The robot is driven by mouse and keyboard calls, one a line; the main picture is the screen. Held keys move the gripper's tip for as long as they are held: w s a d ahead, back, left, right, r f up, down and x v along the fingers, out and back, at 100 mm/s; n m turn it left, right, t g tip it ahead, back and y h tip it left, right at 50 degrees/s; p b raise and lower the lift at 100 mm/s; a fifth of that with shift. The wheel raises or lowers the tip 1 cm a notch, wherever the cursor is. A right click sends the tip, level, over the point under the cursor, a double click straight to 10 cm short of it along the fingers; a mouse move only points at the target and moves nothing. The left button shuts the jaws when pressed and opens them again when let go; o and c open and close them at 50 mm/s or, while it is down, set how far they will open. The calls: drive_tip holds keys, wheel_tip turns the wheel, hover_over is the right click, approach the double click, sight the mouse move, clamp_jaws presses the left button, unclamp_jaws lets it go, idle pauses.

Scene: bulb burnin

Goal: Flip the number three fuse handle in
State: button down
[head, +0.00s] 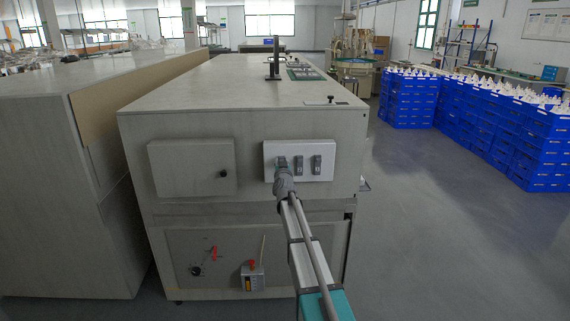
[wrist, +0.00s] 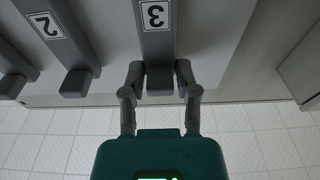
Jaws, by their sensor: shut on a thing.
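The fuse handle marked 3 is a dark grey bar with a white number label in the wrist view (wrist: 157,45). My gripper (wrist: 160,82) has one finger on each side of its free end and is shut on it. In the head view my gripper (head: 283,182) is at the leftmost handle on the white fuse panel (head: 327,150), hiding most of that handle. The number two handle (wrist: 62,45) is beside it in the wrist view, apart from my fingers, and its end looks level with that of number three. Another handle shows partly at the left edge.
The panel is on the end of a long grey cabinet (head: 200,124). A closed door with a black knob (head: 223,174) is left of it. Blue crates (head: 470,112) stand at right, with clear floor (head: 420,220) between.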

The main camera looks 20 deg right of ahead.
drive_tip(key=shift+r, duration=0.1)
drive_tip(key=c, duration=0.5)
unclamp_jaws()
drive_tip(key=shift+s+r, duration=0.1)
drive_tip(key=shift+c, duration=0.2)
drive_tip(key=shift+o, duration=0.3)
